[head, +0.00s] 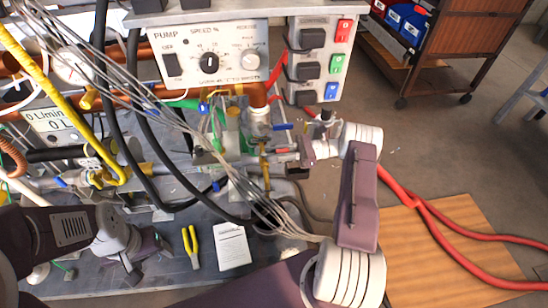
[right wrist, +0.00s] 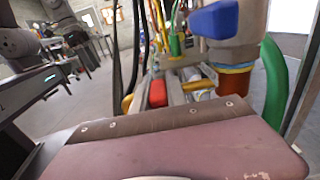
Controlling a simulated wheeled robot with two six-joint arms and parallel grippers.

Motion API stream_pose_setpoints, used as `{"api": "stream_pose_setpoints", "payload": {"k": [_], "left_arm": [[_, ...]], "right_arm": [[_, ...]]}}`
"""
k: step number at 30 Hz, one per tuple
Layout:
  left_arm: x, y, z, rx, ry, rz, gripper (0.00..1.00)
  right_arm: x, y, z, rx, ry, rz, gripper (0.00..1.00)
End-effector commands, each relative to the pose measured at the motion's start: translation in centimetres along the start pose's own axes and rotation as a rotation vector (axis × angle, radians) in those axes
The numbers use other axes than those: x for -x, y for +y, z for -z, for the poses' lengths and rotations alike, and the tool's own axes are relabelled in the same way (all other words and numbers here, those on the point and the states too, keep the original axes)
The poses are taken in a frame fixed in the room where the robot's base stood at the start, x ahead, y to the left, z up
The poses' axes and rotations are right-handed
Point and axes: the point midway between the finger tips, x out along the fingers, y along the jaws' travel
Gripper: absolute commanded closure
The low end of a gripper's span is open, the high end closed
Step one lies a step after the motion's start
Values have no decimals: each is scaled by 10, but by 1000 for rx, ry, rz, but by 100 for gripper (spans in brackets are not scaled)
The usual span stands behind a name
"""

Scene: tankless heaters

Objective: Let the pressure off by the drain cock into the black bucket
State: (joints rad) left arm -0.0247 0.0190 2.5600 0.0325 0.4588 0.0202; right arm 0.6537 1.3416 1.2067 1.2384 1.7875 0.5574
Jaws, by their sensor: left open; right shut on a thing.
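A brass fitting with a downward pipe (head: 265,172), which looks like the drain cock, is below the copper pipework. A small red handle (head: 282,151) sits beside it; a red piece (right wrist: 158,94) also shows in the right wrist view. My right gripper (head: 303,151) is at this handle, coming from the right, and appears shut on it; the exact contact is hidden. My left gripper (head: 138,262) is open and empty, low at the left over the grey bench.
A blue handle (head: 283,127) is just above the right gripper. The pump box (head: 208,55) and switch panel (head: 320,60) stand behind. Black hoses and grey cables cross the front. Red hoses (head: 440,215) lie at right.

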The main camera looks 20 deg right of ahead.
Motion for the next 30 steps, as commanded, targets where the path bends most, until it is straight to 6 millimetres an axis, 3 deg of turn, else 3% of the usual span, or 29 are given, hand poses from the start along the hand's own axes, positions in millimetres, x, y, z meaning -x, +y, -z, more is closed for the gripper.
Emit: {"api": "stream_pose_setpoints", "payload": {"k": [16, 17, 19, 30], "left_arm": [[-5, 0, 0, 0, 0, 0, 35], [-5, 0, 0, 0, 0, 0, 35], [-5, 0, 0, 0, 0, 0, 35], [-3, 0, 0, 0, 0, 0, 35]], "right_arm": [[0, -1, 0, 1, 1, -25, 100], [0, -1, 0, 1, 1, -25, 79], [0, -1, 0, 1, 1, -25, 60], [4, -1, -1, 1, 1, -22, 60]]}}
